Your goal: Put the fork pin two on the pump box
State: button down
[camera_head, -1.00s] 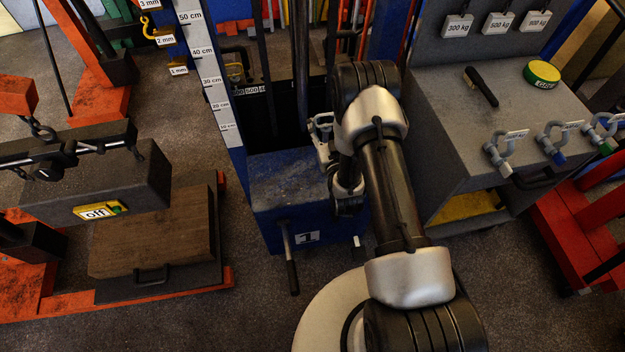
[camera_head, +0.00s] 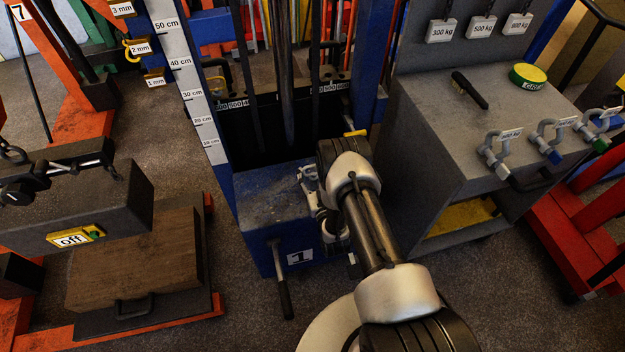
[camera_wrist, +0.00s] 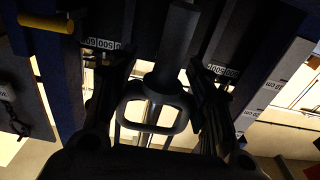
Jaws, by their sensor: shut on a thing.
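The pump box (camera_head: 262,205) is the blue box marked 1 in the head view, with a dark lever at its front. My gripper (camera_head: 308,182) is over the right part of its top; I cannot tell whether anything touches the box. In the wrist view, a dark grey pin with a loop handle (camera_wrist: 128,110) lies between the two dark fingers of my gripper (camera_wrist: 158,105). I take it to be fork pin two, and the gripper is shut on it. In the head view the pin is not clearly distinguishable from the gripper. The wrist view is dark.
A blue post with a centimetre scale (camera_head: 190,80) stands behind the box's left side. A grey trolley (camera_head: 445,135) with shackles stands to the right. A red-framed press with a wooden block (camera_head: 135,260) stands left. Bare floor lies in front of the box.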

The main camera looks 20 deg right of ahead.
aim_at(314, 184)
jog(key=shift+f+b, duration=0.65)
jog(key=shift+f, duration=1.1)
jog(key=shift+f, duration=0.15)
jog(key=c, duration=0.6)
grip_release()
jog(key=shift+o, duration=0.2)
jog(key=shift+s, duration=0.2)
jog(key=s+p, duration=0.2)
jog(key=s, duration=0.2)
jog(key=s+p, duration=0.2)
jog(key=s, duration=0.1)
jog(key=shift+s+r, duration=0.2)
jog(key=shift+s, duration=0.15)
jog(key=shift+s+f+p, duration=0.2)
jog(key=shift+s+p, duration=0.8)
jog(key=shift+p, duration=0.65)
jog(key=shift+s+f+p, duration=0.15)
jog(key=shift+s+p, duration=0.85)
jog(key=shift+p, duration=0.6)
